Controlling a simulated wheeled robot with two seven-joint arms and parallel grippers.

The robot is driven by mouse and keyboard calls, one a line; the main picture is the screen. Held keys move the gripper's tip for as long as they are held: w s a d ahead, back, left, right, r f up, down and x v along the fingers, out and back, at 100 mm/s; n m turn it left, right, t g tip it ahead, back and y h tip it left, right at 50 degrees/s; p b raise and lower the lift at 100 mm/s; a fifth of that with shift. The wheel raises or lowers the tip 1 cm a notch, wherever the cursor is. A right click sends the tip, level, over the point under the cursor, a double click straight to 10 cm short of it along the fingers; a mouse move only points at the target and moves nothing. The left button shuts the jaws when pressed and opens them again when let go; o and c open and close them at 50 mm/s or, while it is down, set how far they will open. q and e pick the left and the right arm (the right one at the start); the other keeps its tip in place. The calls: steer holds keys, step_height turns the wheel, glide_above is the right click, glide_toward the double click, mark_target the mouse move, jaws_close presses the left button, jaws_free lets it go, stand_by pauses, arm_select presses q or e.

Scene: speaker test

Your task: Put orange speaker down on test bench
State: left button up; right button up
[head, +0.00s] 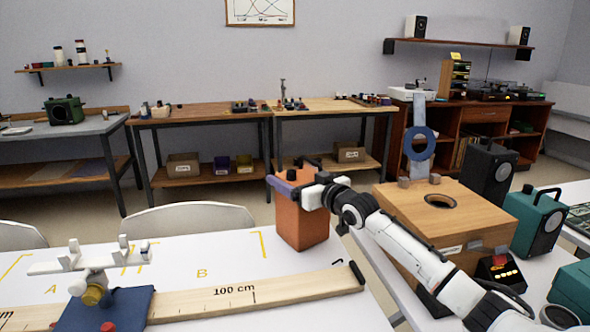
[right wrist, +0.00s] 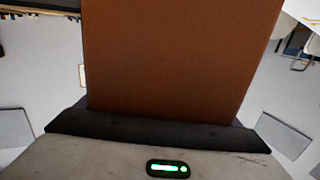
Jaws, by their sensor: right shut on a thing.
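The orange speaker (head: 301,228) is a box with a dark handle on top. My right gripper (head: 297,188) is shut on it near its top, with the arm reaching in from the right. The speaker appears upright at the back right of the white bench (head: 215,285), which has yellow marks A and B. I cannot tell whether its bottom touches the bench top. In the right wrist view the speaker's brown-orange side (right wrist: 180,60) fills the middle, directly beyond the gripper's dark edge. My left gripper is not in view.
A wooden ruler (head: 260,296) lies along the bench front. A white stand on a blue base (head: 118,308) is at the left. A wooden box with a hole (head: 455,225), a black speaker (head: 490,172) and a teal speaker (head: 538,222) stand at the right. Chairs (head: 190,217) are behind.

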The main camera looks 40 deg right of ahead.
steer(key=o, duration=1.7)
steer(key=shift+o, duration=1.4)
steer(key=s+a+p, duration=0.1)
steer(key=s, duration=1.1)
steer(key=shift+a+r, duration=0.2)
steer(key=shift+r, duration=0.15)
